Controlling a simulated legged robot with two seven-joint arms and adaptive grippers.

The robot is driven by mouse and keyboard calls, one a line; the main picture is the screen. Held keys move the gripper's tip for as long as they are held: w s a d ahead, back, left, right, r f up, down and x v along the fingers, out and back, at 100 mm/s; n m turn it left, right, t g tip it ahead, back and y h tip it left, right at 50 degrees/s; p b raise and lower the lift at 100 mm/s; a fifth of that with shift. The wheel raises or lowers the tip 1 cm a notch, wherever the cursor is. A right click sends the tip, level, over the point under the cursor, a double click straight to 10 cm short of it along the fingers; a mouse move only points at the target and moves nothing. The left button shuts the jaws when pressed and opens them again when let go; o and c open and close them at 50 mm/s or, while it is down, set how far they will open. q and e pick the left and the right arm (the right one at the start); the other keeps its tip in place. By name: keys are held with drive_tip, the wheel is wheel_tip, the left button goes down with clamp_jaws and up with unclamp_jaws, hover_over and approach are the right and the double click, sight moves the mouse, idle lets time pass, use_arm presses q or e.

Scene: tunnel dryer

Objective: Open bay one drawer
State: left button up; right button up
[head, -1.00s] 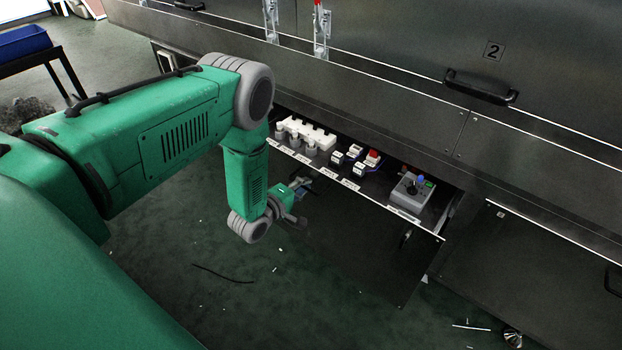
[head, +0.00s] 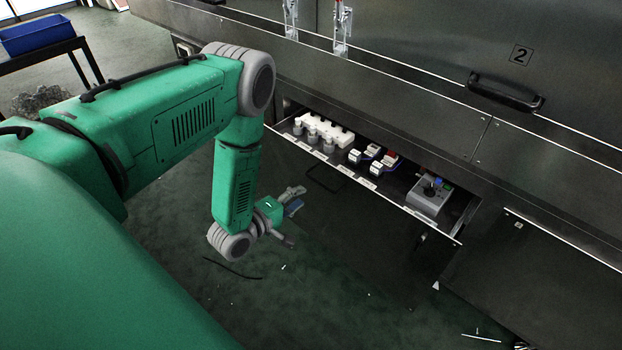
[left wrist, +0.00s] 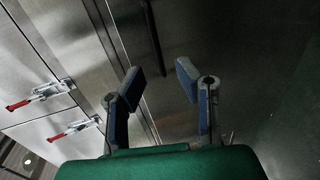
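The bay one drawer (head: 405,212) stands pulled out under the dryer in the head view. Its top is open and its labelled front edge faces me. A dark loop handle (head: 325,178) shows on its front. My left gripper (head: 296,200) is just left of and below this handle, with a visible gap. In the left wrist view my left gripper (left wrist: 160,78) is open, its two blue-padded fingers apart with nothing between them. A dark bar (left wrist: 153,38), probably the handle, is beyond the fingertips. My right gripper is not in view.
The drawer holds a white block (head: 328,130), small switches (head: 375,160) and a grey joystick box (head: 430,194). A closed panel marked 2 with a black handle (head: 505,92) is above right. Red-tipped clamps (left wrist: 35,96) are on the left. A blue bin (head: 38,35) stands at far left. Floor below is mostly clear.

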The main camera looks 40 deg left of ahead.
sight(321, 184)
use_arm(q)
drive_tip(key=shift+v, duration=1)
drive_tip(key=shift+d+b+x, duration=0.2)
drive_tip(key=shift+b+x, duration=2.75)
drive_tip(key=shift+x, duration=2.7)
drive_tip(key=shift+r, duration=0.1)
drive_tip(key=shift+c, duration=0.5)
clamp_jaws()
